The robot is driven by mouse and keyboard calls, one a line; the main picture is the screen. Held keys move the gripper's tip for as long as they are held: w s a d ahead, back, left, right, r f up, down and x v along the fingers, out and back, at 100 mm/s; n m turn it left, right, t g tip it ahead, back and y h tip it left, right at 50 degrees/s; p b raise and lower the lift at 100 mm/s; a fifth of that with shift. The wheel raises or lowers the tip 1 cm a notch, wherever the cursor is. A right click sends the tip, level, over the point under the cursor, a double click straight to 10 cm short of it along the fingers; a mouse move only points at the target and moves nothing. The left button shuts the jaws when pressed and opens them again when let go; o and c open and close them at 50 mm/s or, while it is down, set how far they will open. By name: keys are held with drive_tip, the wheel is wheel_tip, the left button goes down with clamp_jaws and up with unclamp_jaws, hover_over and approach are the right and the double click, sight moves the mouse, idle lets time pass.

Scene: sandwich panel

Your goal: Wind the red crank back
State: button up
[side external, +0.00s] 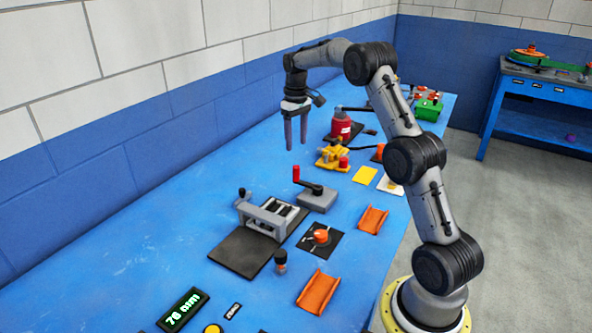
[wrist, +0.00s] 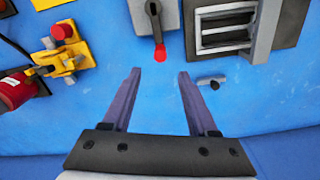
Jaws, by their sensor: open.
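The red crank has a red upright grip (side external: 296,174) on a dark arm over a grey box (side external: 318,198) on the blue table. In the wrist view the red grip (wrist: 160,53) lies just beyond and between the fingertips, with the grey box (wrist: 143,18) at the top edge. My gripper (side external: 296,147) is open and empty, pointing down above and behind the crank in the side view. Its two fingers also show in the wrist view (wrist: 159,72). They appear apart from the grip.
A grey slotted press (side external: 270,217) on a dark plate stands close beside the crank. A yellow fixture (side external: 333,158) and a red bottle (side external: 341,127) stand on the other side. Orange trays (side external: 372,219) lie toward the front edge. Bare blue table lies under the fingers.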

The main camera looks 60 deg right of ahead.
sight(296, 167)
wheel_tip(296, 167, down, 11)
drive_tip(key=shift+r, duration=0.1)
idle(0.4)
clamp_jaws()
idle(1.3)
